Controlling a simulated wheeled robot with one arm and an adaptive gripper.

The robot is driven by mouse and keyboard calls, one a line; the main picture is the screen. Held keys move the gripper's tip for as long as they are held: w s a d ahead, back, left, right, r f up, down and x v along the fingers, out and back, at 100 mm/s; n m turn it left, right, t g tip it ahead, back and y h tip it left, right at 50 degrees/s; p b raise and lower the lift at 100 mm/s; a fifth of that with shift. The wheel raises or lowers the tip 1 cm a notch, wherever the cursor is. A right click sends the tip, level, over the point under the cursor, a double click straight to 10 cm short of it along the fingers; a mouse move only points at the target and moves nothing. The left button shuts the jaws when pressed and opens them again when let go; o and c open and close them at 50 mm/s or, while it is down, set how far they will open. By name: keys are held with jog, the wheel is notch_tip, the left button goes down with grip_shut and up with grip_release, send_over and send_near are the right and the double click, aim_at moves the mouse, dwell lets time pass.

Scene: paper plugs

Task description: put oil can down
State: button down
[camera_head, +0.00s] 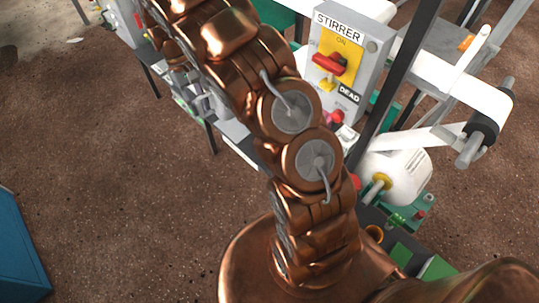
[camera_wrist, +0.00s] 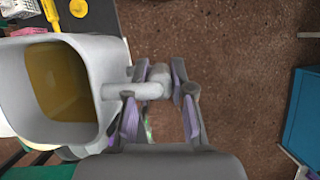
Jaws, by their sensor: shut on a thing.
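The oil can (camera_wrist: 108,58) is a grey, open-topped vessel with a brownish-yellow inside. It fills the left of the wrist view, its mouth facing the camera, and a short grey handle (camera_wrist: 122,90) sticks out on its right side. My gripper (camera_wrist: 163,72) has its purple-padded fingers on either side of the handle's end, shut on it. The can's underside is hidden, so I cannot tell whether it touches a surface. In the head view my copper-coloured arm covers the middle, and I cannot clearly make out the gripper or can there.
A blue box (camera_head: 18,245) is at the lower left. A yellow item (camera_wrist: 58,15) lies beyond the can. Brown floor is open at left.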

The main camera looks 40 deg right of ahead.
jog(key=s+d+f+n+b, duration=0.1)
jog(key=s+d+f+b, duration=0.1)
jog(key=s+f+b, duration=0.7)
jog(key=s+d+f+b, duration=0.3)
jog(key=s+f+b, duration=0.25)
jog(key=f, duration=0.55)
jog(key=s+d+f+n+b, duration=0.1)
jog(key=s+d+f+b, duration=0.1)
jog(key=s+f+b, duration=0.55)
jog(key=w+d+f+b, duration=0.2)
jog(key=w+d+f, duration=0.1)
jog(key=w, duration=0.4)
jog(key=w+d+f+b, duration=0.1)
jog(key=w+d+f, duration=0.2)
jog(key=w, duration=0.5)
jog(key=shift+w+d+f+h+b, duration=0.2)
jog(key=shift+d+f+h+b, duration=0.2)
jog(key=shift+f, duration=0.45)
jog(key=shift+f, duration=0.1)
jog(key=c, duration=1)
grip_release()
